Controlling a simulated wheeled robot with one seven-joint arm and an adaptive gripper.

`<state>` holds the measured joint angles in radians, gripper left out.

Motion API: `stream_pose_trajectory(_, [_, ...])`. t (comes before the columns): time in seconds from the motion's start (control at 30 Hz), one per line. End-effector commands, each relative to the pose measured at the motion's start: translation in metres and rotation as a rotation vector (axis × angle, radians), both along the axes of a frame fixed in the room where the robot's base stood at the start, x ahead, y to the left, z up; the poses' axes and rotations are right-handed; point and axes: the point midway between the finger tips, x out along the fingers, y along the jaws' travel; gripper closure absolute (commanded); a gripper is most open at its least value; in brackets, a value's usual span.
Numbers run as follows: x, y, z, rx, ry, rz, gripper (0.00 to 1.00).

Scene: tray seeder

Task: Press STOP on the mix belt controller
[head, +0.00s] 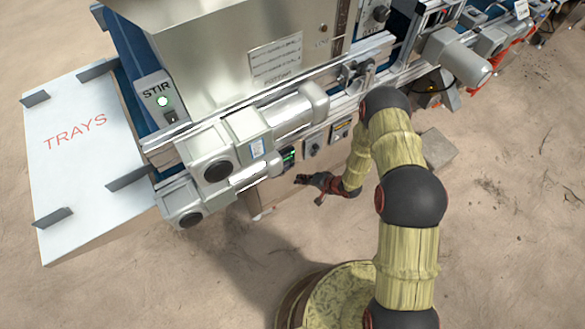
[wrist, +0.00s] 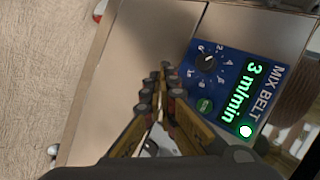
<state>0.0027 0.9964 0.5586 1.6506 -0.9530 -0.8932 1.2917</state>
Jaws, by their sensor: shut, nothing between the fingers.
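The mix belt controller (wrist: 236,88) is a blue panel at the right of the wrist view, seen turned on its side. It reads MIX BELT and 3 m/min in green. It has a black dial (wrist: 207,62), a green button (wrist: 204,104) and a lit white-green lamp (wrist: 246,131). I cannot make out a STOP button; my fingers may hide part of the panel. In the head view the controller's green display (head: 288,156) shows small on the machine's side. My gripper (wrist: 167,72) is shut and empty, beside the panel's dial edge. In the head view my gripper (head: 304,180) is just below and right of the controller.
Other small control boxes (head: 313,147) sit to the right of the controller. Grey motors (head: 216,160) jut out to its left and above. A STIR switch box (head: 160,100) and a TRAYS board (head: 75,150) stand further left. Sandy ground in front is open.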

Motion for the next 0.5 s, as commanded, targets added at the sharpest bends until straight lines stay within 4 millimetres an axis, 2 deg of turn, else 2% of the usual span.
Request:
stream_pose_trajectory(0.2, [0.018,0.012,-0.001,0.0,-0.002,0.001,1.0])
stream_pose_trajectory(0.5, [0.024,0.017,0.0,0.001,0.0,0.001,1.0])
